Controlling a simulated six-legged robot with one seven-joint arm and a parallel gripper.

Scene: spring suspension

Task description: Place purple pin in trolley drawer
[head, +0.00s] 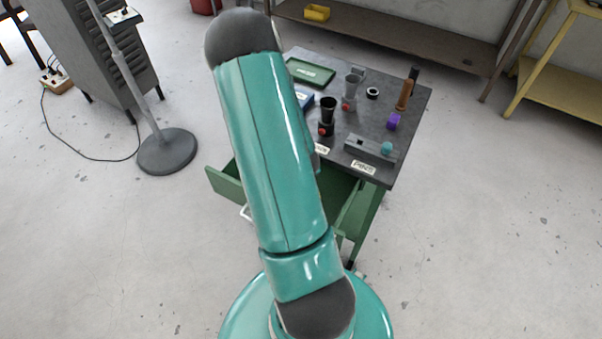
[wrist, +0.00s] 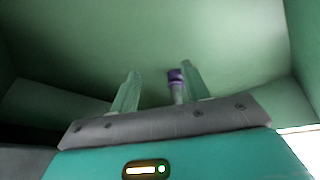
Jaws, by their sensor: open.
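The purple pin (wrist: 176,82) shows in the wrist view, with a purple head and a paler shaft, against the green inside of the trolley drawer (wrist: 110,45). My gripper (wrist: 160,68) is open, and the pin shows between its fingers, close to the right one. I cannot tell whether they touch. In the head view the green drawer (head: 338,190) is pulled out from the grey-topped trolley (head: 412,150). My arm covers part of the drawer and hides my gripper there.
A round-based stand (head: 167,152) is at left.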

